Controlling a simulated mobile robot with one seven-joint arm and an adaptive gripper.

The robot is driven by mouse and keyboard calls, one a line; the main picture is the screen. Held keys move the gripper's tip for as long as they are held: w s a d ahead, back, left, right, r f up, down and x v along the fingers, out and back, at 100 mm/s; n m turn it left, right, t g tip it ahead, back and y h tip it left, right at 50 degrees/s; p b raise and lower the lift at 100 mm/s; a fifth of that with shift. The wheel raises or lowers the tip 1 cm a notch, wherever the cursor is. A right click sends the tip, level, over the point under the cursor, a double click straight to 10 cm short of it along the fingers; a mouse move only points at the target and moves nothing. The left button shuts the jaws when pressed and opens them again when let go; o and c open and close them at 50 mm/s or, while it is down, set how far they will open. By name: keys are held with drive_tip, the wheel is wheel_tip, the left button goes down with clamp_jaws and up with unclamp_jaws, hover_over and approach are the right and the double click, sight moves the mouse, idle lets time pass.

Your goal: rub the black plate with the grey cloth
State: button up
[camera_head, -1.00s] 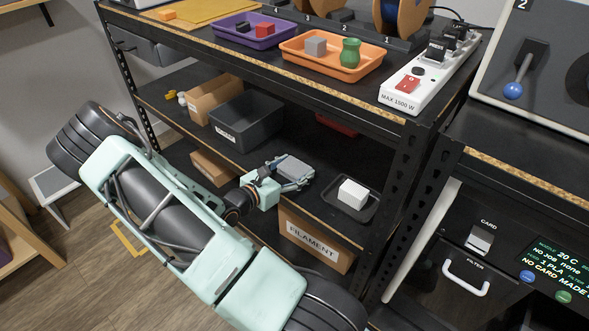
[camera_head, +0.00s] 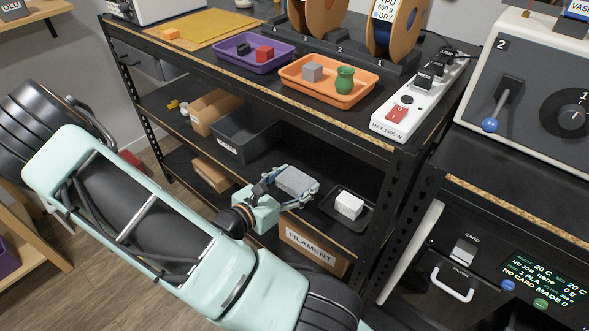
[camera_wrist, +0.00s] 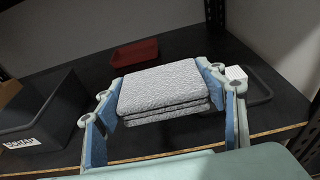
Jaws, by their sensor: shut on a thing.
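The grey cloth (camera_head: 295,181) is a folded, layered pad with a textured top. My gripper (camera_head: 292,186) is shut on it, one blue-padded finger at each side. The wrist view shows the cloth (camera_wrist: 160,86) held level between the fingers of my gripper (camera_wrist: 162,104), over the dark middle shelf. A small black tray (camera_head: 329,207) lies to the right of the cloth, with a white block (camera_head: 348,205) on it. I cannot tell whether this tray is the black plate; no other clear black plate shows.
A dark grey bin (camera_head: 232,147) stands left on the middle shelf (camera_wrist: 205,45), and a red tray (camera_wrist: 134,54) lies farther back. The upper shelf's wooden edge (camera_head: 270,90) overhangs. A dark rack post (camera_head: 383,215) stands right of the black tray. A FILAMENT box (camera_head: 315,248) sits below.

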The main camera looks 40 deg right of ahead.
drive_tip(key=shift+s+a+r, duration=0.55)
drive_tip(key=shift+s+a, duration=0.3)
drive_tip(key=shift+a, duration=0.05)
drive_tip(key=w+a+r+n+t+y, duration=0.1)
drive_tip(key=w+a+r+n+t, duration=0.2)
drive_tip(key=w+a, duration=0.6)
drive_tip(key=w+a+r+n+t+y, duration=0.2)
drive_tip(key=w+a+r+t, duration=0.3)
drive_tip(key=a, duration=1.1)
drive_tip(key=w+r+n, duration=0.1)
drive_tip(key=w+r, duration=0.1)
drive_tip(key=w, duration=0.2)
drive_tip(key=shift+w+a, duration=0.3)
drive_tip(key=shift+a, duration=0.1)
